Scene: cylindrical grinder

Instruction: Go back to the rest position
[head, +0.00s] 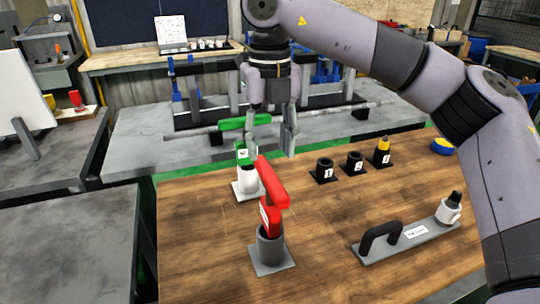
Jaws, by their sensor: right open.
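My right gripper (269,145) hangs from my right arm in the upper middle of the head view. Its fingers are apart and nothing shows between them. It points down near a green-handled tool (243,124), which stands in a white holder (246,184) at the back left of the wooden table (210,262). One finger overlaps the green tool in the picture; I cannot tell whether they touch. My left gripper does not show.
A red-handled tool (271,185) stands in a grey holder (270,250) in front. Black numbered holders (324,170) stand behind, one with a yellow-topped piece (384,146). A grey plate with a black handle (380,240) lies right.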

